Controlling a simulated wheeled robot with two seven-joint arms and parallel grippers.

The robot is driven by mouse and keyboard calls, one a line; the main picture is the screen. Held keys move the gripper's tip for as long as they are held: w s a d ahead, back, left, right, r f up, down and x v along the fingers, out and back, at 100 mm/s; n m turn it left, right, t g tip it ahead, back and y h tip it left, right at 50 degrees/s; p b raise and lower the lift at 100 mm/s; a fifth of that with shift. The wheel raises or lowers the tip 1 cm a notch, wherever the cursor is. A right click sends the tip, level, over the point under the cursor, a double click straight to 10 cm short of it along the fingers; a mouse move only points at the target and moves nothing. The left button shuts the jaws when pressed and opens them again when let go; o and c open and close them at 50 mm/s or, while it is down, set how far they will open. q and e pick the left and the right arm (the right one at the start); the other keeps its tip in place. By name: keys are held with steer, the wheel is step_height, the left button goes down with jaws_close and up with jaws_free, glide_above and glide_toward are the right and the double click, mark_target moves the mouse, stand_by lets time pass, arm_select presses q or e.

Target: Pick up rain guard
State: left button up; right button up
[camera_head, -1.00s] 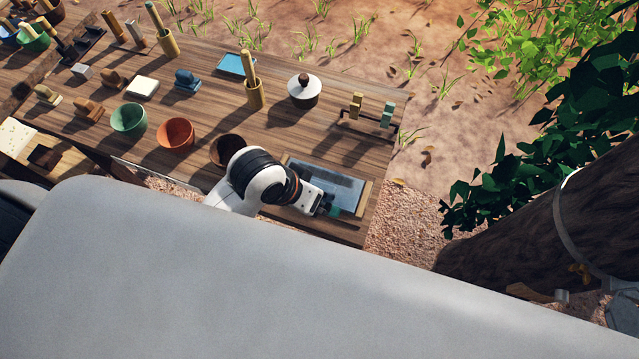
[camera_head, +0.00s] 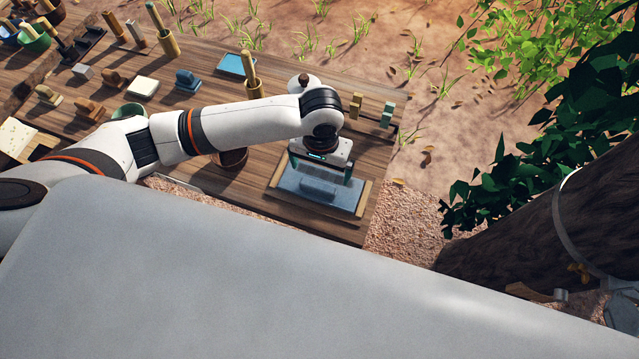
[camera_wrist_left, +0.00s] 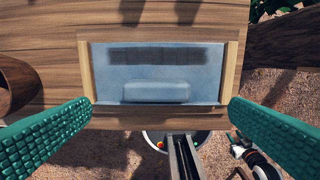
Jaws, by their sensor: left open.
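What looks like the rain guard is a bluish, see-through panel (camera_head: 330,199) with a pale raised bar (camera_wrist_left: 155,91). It lies between two light wooden side strips at the right end of the table. The wrist view shows the panel (camera_wrist_left: 108,75) flat and centred ahead of the fingers. My left gripper (camera_head: 319,172) hangs over the panel's far part, pointing down, open and empty. Its green ridged fingers are spread to either side of the panel in the wrist view. I cannot tell the exact height gap. My right gripper is not in view.
A brown bowl (camera_head: 232,158) stands left of the panel, under my left arm. A bamboo cup (camera_head: 251,86), a blue tray (camera_head: 236,64) and small upright blocks (camera_head: 387,114) are farther back. The table ends just right of the panel. A tree trunk (camera_head: 540,230) stands at right.

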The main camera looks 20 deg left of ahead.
mark_target(319, 182)
arm_select(q)
step_height(319, 182, down, 4)
steer(key=shift+r, duration=0.2)
steer(key=shift+w+a+f+p, duration=0.15)
steer(key=shift+f+p, duration=0.2)
steer(key=shift+f, duration=1.05)
steer(key=shift+w+a+f+p, duration=0.15)
steer(key=shift+f+p, duration=0.2)
steer(key=shift+f, duration=1)
steer(key=shift+d, duration=0.1)
steer(key=shift+c, duration=0.3)
steer(key=c, duration=0.9)
